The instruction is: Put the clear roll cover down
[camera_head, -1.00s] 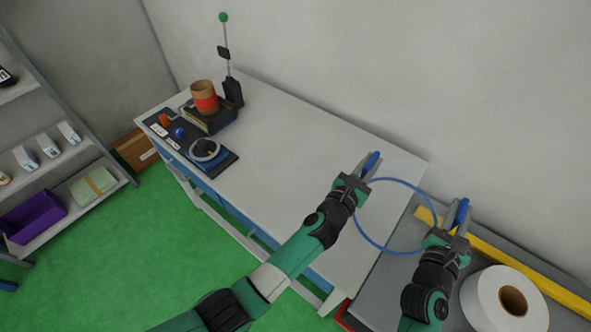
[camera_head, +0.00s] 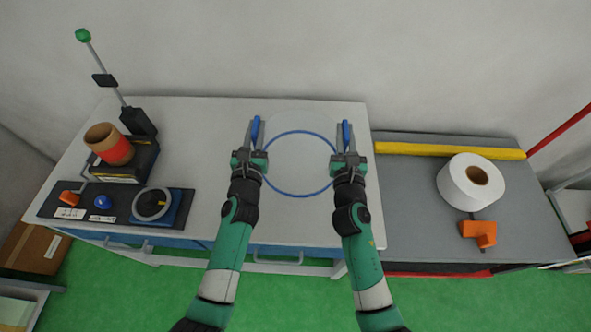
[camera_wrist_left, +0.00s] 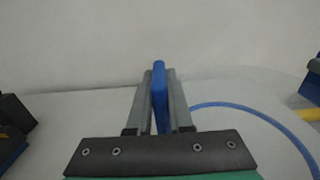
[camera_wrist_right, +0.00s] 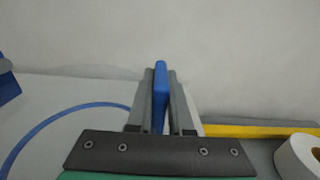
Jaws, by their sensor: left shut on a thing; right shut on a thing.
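The clear roll cover (camera_head: 300,194) shows as a see-through body with a blue ring at its lower rim and a blue handle on each side. It is between my two grippers, over the right part of the white table. My left gripper (camera_head: 255,138) is shut on the left blue handle (camera_wrist_left: 159,90). My right gripper (camera_head: 345,140) is shut on the right blue handle (camera_wrist_right: 160,90). The blue ring also shows in the right wrist view (camera_wrist_right: 60,122). I cannot tell whether the cover touches the table.
The white table (camera_head: 200,150) is clear left of the cover. Farther left are a black panel (camera_head: 83,205) and a device with a brown-orange roll (camera_head: 112,146). On the grey bench at right are a white roll (camera_head: 455,185), an orange tool (camera_head: 478,232) and a yellow bar (camera_head: 440,151).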

